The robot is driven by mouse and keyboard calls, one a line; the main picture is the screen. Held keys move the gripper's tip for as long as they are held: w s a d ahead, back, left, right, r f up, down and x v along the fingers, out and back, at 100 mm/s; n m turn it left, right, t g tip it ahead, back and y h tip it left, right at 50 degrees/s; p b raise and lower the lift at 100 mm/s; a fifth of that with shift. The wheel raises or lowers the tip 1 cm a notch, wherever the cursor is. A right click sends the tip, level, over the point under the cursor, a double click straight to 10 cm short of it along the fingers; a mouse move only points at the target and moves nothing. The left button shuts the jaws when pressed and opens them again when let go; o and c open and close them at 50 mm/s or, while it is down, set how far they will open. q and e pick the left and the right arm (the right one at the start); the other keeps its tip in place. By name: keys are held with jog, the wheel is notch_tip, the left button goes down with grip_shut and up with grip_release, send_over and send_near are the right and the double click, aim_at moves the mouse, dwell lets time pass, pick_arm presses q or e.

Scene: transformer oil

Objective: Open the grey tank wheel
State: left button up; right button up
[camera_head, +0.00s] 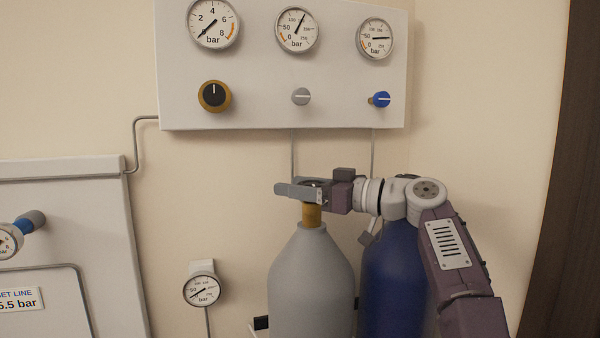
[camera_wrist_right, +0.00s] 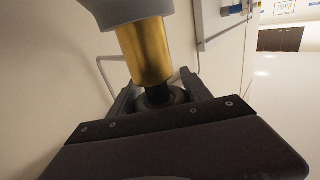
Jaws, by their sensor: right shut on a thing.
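The grey tank (camera_head: 312,285) stands upright below the wall panel, with a brass valve neck (camera_head: 312,214) on top. My right gripper (camera_head: 300,190) reaches in from the right at the top of that neck. Its fingers lie on either side of the dark wheel (camera_wrist_right: 158,97), and it is shut on it. The wheel is mostly hidden by the fingers in the head view. In the right wrist view the brass neck (camera_wrist_right: 146,52) and the dark wheel show between the fingers. My left gripper is not in view.
A blue tank (camera_head: 392,270) stands right beside the grey one, behind my right arm. The wall panel (camera_head: 280,115) above carries gauges and knobs. A small gauge (camera_head: 202,290) is on the wall to the left. A grey cabinet (camera_head: 75,225) stands at the far left.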

jog(key=shift+s+a+n+g+y+p, duration=0.15)
jog(key=shift+n+g+y+p, duration=0.35)
jog(key=shift+n+g+p, duration=0.55)
jog(key=shift+s+f+g+p, duration=0.15)
jog(key=shift+f+g+p, duration=0.1)
jog(key=shift+g+p, duration=0.5)
jog(key=shift+f, duration=0.1)
jog(key=o, duration=1.4)
jog(key=shift+c, duration=0.2)
jog(key=shift+a, duration=0.1)
